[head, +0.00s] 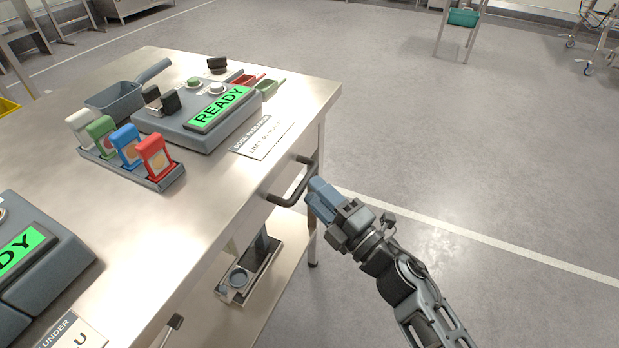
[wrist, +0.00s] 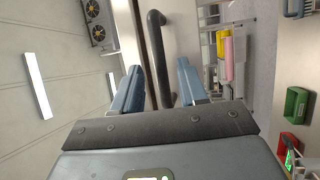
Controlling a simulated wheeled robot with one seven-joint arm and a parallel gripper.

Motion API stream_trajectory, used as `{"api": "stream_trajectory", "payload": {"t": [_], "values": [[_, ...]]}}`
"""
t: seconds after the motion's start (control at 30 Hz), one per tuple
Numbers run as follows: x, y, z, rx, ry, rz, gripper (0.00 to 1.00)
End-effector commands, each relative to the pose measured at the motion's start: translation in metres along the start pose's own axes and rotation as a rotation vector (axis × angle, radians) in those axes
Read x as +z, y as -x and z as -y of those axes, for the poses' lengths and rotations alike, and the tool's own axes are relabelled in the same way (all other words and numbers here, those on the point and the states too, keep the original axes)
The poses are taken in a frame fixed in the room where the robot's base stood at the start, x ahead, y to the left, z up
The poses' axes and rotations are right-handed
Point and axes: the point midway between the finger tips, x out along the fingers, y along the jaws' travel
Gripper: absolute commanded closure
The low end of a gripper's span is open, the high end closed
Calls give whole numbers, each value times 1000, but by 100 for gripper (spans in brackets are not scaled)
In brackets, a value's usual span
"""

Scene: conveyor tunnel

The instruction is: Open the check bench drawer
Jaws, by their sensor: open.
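The check bench (head: 215,195) is a steel table with devices on top. Its drawer handle (head: 293,184) is a dark bar on the right end of the bench, below the top's edge. The drawer looks shut, though its front is mostly hidden from the head view. My gripper (head: 318,195) is open beside the handle. In the wrist view, the dark handle (wrist: 158,55) stands between the two blue fingers of my gripper (wrist: 156,92), and they are apart from it. I cannot tell how deep the bar sits between the fingers.
On the bench are a grey unit with a green READY display (head: 219,108), a rack of coloured tags (head: 135,147) and a grey scoop (head: 115,98). A lower shelf holds a small device (head: 240,277). The floor to the right (head: 450,170) is clear.

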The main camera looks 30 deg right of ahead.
Motion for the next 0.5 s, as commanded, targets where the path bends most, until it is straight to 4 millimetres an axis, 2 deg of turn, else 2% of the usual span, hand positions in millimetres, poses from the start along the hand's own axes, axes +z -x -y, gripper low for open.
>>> {"api": "stream_trajectory", "payload": {"t": [0.03, 0.2, 0.5], "values": [[0, -9, -2, 3, 0, -2, 58], [0, -31, -1, 1, -1, -1, 58], [-1, -42, 0, 0, -2, -1, 58]]}}
